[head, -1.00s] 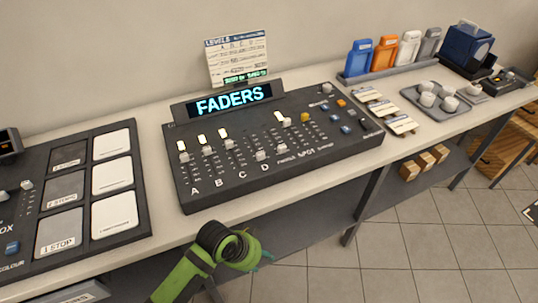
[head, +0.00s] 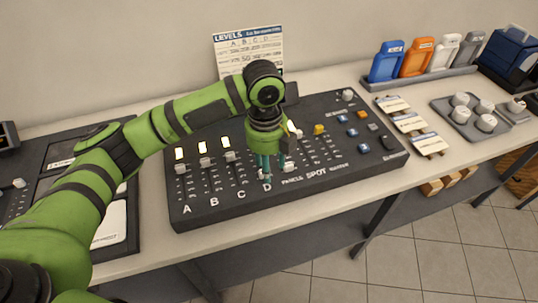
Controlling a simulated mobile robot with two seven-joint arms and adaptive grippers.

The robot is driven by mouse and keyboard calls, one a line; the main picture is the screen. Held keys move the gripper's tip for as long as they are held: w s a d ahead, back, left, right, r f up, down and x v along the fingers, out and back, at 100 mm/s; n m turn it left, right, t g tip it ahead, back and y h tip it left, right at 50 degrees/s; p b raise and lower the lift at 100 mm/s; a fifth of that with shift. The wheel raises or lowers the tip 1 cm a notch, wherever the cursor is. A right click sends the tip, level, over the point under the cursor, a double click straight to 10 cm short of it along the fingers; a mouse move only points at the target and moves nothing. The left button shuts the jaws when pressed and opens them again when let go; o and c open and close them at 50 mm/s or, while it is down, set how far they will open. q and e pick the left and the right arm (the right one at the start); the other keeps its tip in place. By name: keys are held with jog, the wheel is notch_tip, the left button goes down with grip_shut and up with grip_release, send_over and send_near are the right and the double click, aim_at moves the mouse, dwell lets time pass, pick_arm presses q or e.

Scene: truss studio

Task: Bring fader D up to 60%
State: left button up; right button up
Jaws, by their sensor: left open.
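The black fader console (head: 330,170) lies on the bench with columns marked A, B, C and D. Fader A's cap (head: 180,169), fader B's cap (head: 205,162) and fader C's cap (head: 230,156) show to the left of my left gripper. My left gripper (head: 270,172) points down, open, over column D, just above the D label (head: 266,188). Fader D's cap is hidden behind its fingers, so I cannot tell if they touch it. My right gripper is not in view.
A levels card (head: 247,50) stands behind the console; my arm hides the console's display and part of the card. Another pale cap (head: 289,167) sits close right of the fingers.

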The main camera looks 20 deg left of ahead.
pick_arm(q)
jog(key=shift+w+a+r+m, duration=0.2)
jog(key=shift+w+a+r, duration=0.25)
jog(key=shift+r, duration=0.1)
jog(key=shift+w+a+r+m, duration=0.2)
jog(key=shift+w+a+r, duration=0.1)
jog(key=shift+a+r, duration=0.2)
notch_tip(320, 180, down, 6)
jog(key=shift+s+r+p, duration=0.1)
jog(key=shift+r+p, duration=0.15)
jog(key=shift+p, duration=0.6)
jog(key=shift+f, duration=0.55)
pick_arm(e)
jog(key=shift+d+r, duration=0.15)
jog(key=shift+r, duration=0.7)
pick_arm(q)
grip_shut()
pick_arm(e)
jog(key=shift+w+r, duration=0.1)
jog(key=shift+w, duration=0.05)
